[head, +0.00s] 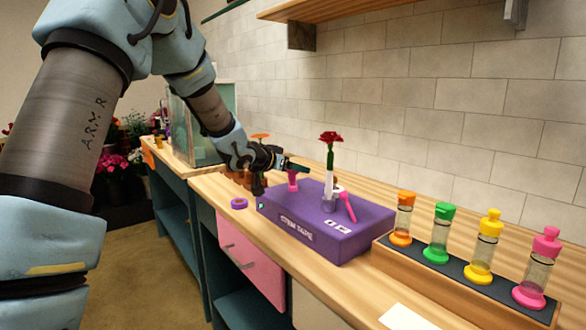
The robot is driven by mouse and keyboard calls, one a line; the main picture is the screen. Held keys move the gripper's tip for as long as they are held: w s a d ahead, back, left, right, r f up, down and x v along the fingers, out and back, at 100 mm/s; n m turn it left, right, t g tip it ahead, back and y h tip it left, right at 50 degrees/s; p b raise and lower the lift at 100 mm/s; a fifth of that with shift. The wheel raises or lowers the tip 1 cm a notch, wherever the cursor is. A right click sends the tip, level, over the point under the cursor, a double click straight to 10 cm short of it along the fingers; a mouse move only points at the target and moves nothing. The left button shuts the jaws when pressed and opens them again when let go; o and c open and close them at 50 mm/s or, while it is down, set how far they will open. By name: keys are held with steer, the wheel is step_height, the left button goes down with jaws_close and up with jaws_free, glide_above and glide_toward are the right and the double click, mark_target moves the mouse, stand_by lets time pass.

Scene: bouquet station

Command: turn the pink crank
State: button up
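The purple box (325,232) labelled "STEM TAPE" sits on the wooden counter. A pink crank (347,205) with a slanted handle is on its top, near the right. A red flower (330,138) stands upright at the middle of the box, its lower stem wrapped in white. A short pink post (292,181) stands at the box's left. My gripper (298,165) is just above or beside that post, left of the flower and apart from the slanted crank. The fingers are dark and small, so I cannot tell their opening or whether they touch the post.
A wooden rack (455,286) with several coloured bottles stands right of the box. A purple ring (239,203) lies to its left. An orange flower (260,136) stands behind my gripper. A wooden shelf (340,10) hangs above. A white card (405,318) lies at the counter's front edge.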

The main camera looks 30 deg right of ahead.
steer(key=v, duration=1)
steer(key=shift+s+a+b, duration=0.2)
steer(key=shift+a+b, duration=0.1)
steer(key=shift+a, duration=0.05)
